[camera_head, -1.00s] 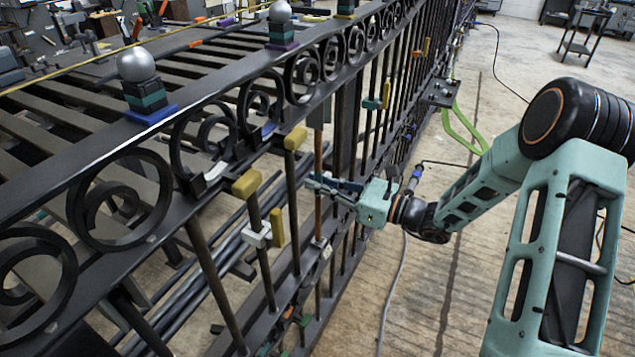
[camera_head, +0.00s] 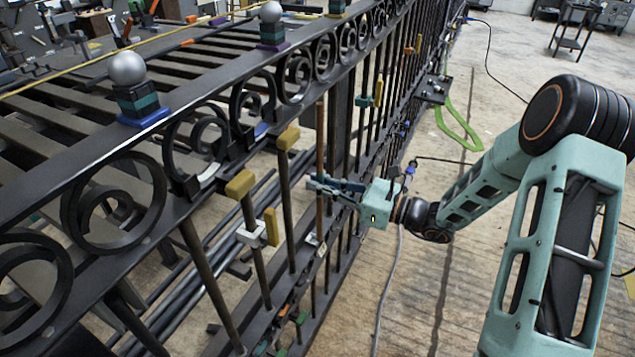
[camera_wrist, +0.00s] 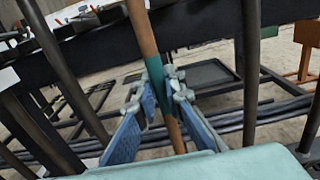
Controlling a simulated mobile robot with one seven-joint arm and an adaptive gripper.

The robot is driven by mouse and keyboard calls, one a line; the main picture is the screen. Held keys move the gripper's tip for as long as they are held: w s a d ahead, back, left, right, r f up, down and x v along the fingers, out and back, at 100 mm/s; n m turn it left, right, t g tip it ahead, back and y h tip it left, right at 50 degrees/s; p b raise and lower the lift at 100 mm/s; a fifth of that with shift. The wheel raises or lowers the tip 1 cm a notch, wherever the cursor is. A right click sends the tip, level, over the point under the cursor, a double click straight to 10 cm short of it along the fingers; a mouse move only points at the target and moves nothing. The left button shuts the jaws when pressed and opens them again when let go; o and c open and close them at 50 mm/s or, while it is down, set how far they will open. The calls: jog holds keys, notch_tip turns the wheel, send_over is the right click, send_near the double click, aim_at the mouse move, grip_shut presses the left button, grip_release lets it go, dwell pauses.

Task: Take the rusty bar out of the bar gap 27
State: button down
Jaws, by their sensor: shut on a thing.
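The rusty bar (camera_head: 320,140) stands nearly upright at the gate's near side in the head view. My gripper (camera_head: 328,186) reaches in from the right and is shut on the bar. In the wrist view the rusty bar (camera_wrist: 143,35) runs steeply between the blue fingers of my gripper (camera_wrist: 155,112), with a teal band at the fingers. No number 27 is readable.
Neighbouring dark bars carry yellow blocks (camera_head: 240,184) and (camera_head: 288,138), left of the rusty bar. Long dark rods (camera_head: 185,295) lie behind the gate. The concrete floor at right is mostly open.

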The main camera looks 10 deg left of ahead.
jog(key=shift+v, duration=0.8)
dwell(0.4)
jog(key=p+v, duration=0.2)
jog(key=v, duration=0.9)
jog(key=shift+d, duration=0.4)
dwell(0.7)
jog(key=shift+s+r, duration=0.1)
